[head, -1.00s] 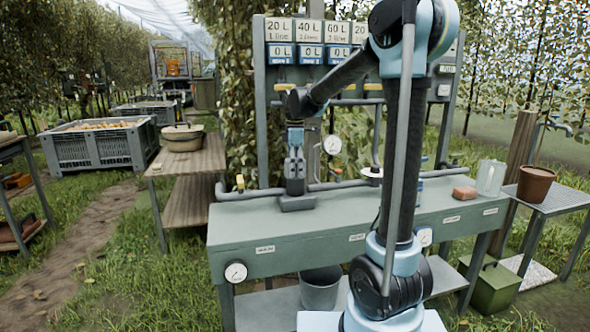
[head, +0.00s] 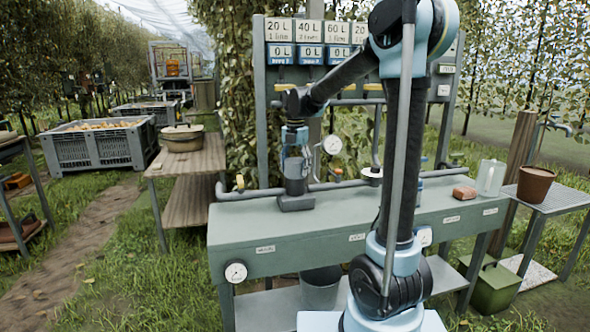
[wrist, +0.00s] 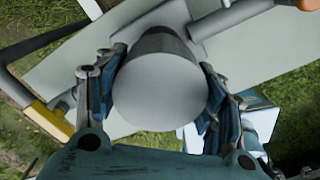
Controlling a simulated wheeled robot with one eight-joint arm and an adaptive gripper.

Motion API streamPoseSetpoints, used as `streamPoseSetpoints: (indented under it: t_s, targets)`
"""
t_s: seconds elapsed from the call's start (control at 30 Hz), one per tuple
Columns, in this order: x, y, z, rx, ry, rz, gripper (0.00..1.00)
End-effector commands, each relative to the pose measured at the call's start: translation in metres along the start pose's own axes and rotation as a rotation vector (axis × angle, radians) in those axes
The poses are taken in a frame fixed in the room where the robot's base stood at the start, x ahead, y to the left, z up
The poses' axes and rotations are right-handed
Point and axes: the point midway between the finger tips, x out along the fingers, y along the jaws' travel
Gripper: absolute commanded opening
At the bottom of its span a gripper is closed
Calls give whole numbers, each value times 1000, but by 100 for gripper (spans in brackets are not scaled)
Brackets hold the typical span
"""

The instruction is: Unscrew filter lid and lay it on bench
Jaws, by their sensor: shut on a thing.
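The filter is a grey upright cylinder on a dark base (head: 297,203) on the green bench (head: 240,232). Its round, plain grey lid (wrist: 160,92) fills the middle of the wrist view, between the two jaws. My gripper (head: 296,166) points straight down over the filter, in line with it. It is shut on the lid, one jaw on each side; the jaws also show in the wrist view (wrist: 158,98). The lid hides most of the filter body below. I cannot tell whether the lid's thread is loose.
A pipe runs along the back of the bench, with a gauge (head: 332,145) just right of my gripper. A white disc-topped part (head: 372,174), a brick-red block (head: 464,192) and a clear jug (head: 491,177) stand further right. The bench front is bare left of my arm.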

Motion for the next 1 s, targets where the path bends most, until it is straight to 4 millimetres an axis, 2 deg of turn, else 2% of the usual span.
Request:
streamPoseSetpoints:
  t_s: [0.13,0.3,1.0]
  targets:
    - [1,0,1,-132,-3,1,39]
    - [1,0,1,-202,-3,0,39]
    - [-5,0,1,-202,-3,0,39]
